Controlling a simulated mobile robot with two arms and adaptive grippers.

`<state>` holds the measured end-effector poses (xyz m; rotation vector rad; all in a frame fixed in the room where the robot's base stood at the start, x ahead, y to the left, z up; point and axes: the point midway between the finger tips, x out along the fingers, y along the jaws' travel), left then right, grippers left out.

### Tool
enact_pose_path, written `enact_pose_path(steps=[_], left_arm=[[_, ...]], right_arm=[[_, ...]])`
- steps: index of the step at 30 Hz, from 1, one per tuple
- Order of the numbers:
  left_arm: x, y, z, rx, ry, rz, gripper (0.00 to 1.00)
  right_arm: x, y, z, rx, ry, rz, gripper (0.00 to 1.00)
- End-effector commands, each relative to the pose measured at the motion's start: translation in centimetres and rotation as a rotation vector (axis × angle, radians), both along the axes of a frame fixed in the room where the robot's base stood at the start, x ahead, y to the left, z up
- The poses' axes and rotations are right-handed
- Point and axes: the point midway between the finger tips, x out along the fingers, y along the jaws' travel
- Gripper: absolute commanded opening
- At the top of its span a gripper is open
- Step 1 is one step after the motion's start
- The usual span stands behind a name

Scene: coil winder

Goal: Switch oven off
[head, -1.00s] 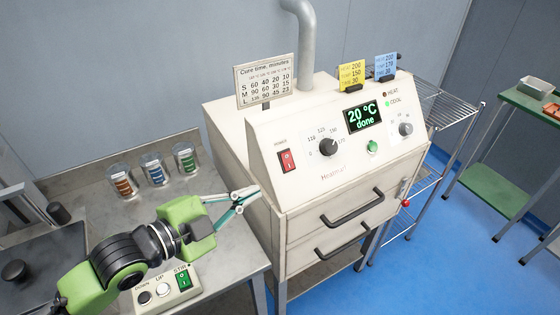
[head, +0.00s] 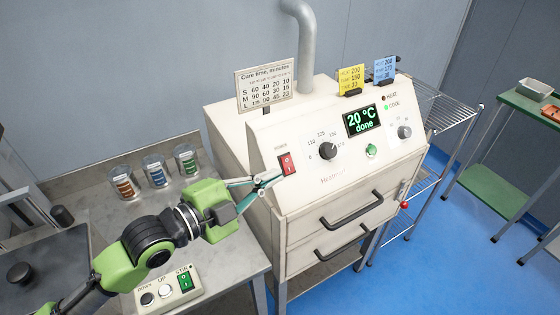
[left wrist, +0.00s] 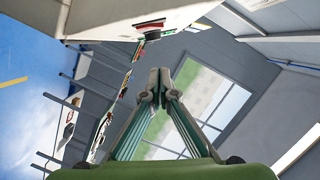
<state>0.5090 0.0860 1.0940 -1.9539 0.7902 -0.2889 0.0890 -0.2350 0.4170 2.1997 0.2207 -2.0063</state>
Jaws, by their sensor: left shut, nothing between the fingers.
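The oven (head: 330,205) is a cream box with a sloped front panel and two drawers with black handles. Its red power switch (head: 287,163) is at the left of the panel. The display (head: 363,120) reads 20 °C and done, and the COOL lamp (head: 386,106) glows green. My left gripper (head: 281,176) is shut and empty, its tips just below the red switch; I cannot tell if they touch the panel. In the left wrist view the shut fingers (left wrist: 155,92) point past the oven panel, with a red part of the switch (left wrist: 153,28) above. My right gripper is not in view.
A control box (head: 168,290) with buttons and a green switch sits on the steel bench. Several jars with coloured contents (head: 155,172) stand behind my arm. Dial knobs (head: 327,151) and a green button (head: 371,151) are right of the power switch. A wire rack (head: 440,130) stands right.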

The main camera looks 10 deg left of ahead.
Motion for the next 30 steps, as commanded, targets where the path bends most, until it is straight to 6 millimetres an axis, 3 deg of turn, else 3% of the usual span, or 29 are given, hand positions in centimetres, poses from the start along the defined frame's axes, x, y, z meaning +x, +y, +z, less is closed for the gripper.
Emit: enact_pose_path(steps=[8,15,30], left_arm=[[4.3,-3.7,-0.2,-0.004,0.001,-0.001,0.00],[6.2,-1.6,-2.4,0.003,0.001,-0.002,0.00],[6.7,-1.2,-2.7,-0.001,0.001,-0.001,0.00]], right_arm=[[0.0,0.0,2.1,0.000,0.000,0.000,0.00],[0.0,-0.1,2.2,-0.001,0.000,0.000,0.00],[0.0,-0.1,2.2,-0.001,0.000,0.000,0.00]])
